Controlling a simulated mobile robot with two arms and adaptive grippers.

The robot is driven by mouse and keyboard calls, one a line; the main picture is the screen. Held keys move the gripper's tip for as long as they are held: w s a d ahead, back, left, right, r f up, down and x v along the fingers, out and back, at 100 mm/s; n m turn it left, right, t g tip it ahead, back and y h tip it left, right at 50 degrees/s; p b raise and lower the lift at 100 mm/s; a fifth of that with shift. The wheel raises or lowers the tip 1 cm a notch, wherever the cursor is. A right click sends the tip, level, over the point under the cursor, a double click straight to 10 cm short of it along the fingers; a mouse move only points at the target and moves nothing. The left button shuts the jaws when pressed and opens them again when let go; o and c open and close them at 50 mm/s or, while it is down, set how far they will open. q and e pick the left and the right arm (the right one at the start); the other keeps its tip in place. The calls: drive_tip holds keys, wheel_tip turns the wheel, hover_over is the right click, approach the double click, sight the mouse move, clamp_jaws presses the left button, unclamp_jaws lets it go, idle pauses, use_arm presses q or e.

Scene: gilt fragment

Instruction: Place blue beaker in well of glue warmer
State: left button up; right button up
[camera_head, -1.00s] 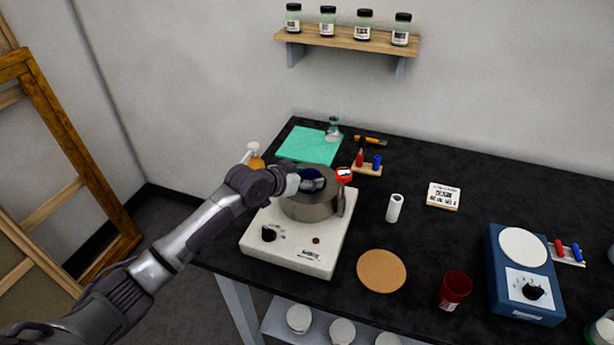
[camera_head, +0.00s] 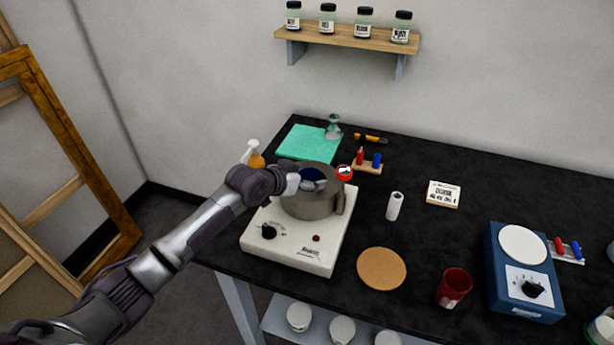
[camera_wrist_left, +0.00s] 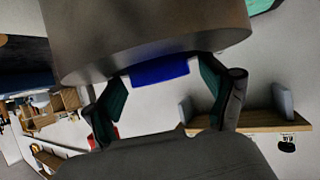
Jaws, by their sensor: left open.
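The glue warmer (camera_head: 293,245) is a white box with a black knob and a round grey metal pot on top. The pot's wall (camera_wrist_left: 150,40) fills the top of the left wrist view. The blue beaker (camera_head: 311,175) sits inside the well of the pot, largely hidden by the wall. A strip of the blue beaker (camera_wrist_left: 160,71) shows below the pot wall in the wrist view. My left gripper (camera_head: 297,183) is at the pot's left rim, beside the beaker. Its fingers (camera_wrist_left: 165,92) are open, one on each side of the blue strip. My right gripper is not in view.
A red beaker (camera_head: 453,288), a cork disc (camera_head: 381,269), a white cylinder (camera_head: 394,206) and a blue hotplate (camera_head: 540,304) stand right of the warmer. A green mat (camera_head: 301,143) and an orange flask (camera_head: 256,160) are behind it.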

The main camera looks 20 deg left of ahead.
use_arm(q)
drive_tip(key=shift+a+r, duration=0.1)
drive_tip(key=shift+r, duration=0.05)
drive_tip(key=b+v, duration=0.1)
drive_tip(key=v, duration=1.1)
drive_tip(key=shift+b, duration=0.3)
idle(1.4)
